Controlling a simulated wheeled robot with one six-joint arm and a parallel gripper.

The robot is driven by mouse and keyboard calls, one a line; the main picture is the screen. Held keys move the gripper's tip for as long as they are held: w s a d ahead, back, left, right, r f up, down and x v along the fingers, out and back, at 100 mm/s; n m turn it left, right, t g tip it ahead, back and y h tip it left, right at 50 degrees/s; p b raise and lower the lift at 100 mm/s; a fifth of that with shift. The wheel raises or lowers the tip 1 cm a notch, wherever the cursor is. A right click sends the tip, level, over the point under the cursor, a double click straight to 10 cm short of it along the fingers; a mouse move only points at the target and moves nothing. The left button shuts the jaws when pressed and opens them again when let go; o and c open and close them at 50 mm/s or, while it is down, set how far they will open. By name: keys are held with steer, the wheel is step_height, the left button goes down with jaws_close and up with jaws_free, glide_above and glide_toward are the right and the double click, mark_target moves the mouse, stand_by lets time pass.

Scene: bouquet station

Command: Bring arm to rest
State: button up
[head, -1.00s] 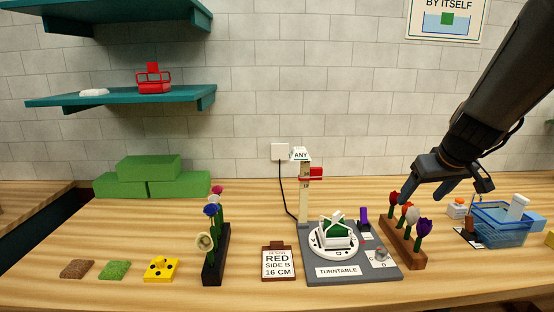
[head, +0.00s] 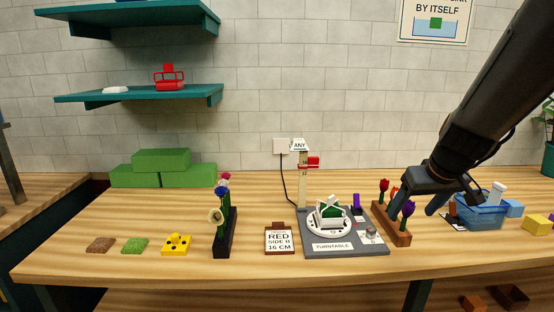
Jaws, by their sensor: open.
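My gripper (head: 411,207) hangs from my dark arm at the right of the head view. Its two fingers are apart and point down. It is in front of or just above the wooden flower rack (head: 391,224) with red and purple flowers, and partly hides them. I cannot tell whether the fingers touch a flower.
Left of my gripper are a grey turntable (head: 345,244), a sign card (head: 279,239) and a dark flower rack (head: 225,235). A blue basket (head: 482,215) stands to the right. Green blocks (head: 163,169) lie at the back left. Teal shelves (head: 140,96) hang above them.

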steer(key=s+a+f+g, duration=0.2)
steer(key=s+a+f, duration=0.3)
steer(key=s+a, duration=0.2)
steer(key=s+a+f+g, duration=0.2)
steer(key=s+a+f, duration=0.4)
steer(key=s, duration=0.4)
steer(key=shift+a+f+m, duration=0.2)
steer(key=shift+a+m, duration=0.1)
steer(key=shift+a, duration=0.45)
